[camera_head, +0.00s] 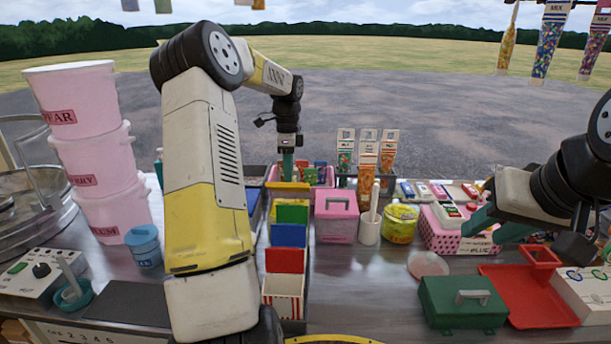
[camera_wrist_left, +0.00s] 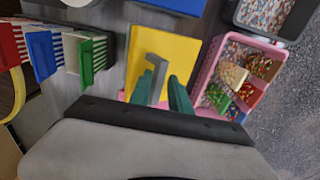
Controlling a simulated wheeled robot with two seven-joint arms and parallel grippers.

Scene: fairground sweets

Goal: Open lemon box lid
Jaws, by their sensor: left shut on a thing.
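The yellow lid (camera_wrist_left: 178,52) with a grey upright handle (camera_wrist_left: 155,68) lies under my left gripper in the left wrist view. The green fingers of my left gripper (camera_wrist_left: 162,88) stand on both sides of the handle and are shut on it. In the head view my left gripper (camera_head: 287,165) points down at the back of the counter, and the yellow lid (camera_head: 292,187) shows below it behind the paper bags. Whether the lid rests on its box or is raised cannot be told. My right gripper (camera_head: 497,226) hangs at the right, its green fingers apart and empty.
Coloured paper bags (camera_head: 289,235) stand in front of the lid. A pink box (camera_head: 336,222) is just right of them. A pink tray of sweets (camera_wrist_left: 204,70) borders the lid. Stacked pink tubs (camera_head: 95,160) stand left; a green box (camera_head: 462,306) and red tray (camera_head: 520,298) lie front right.

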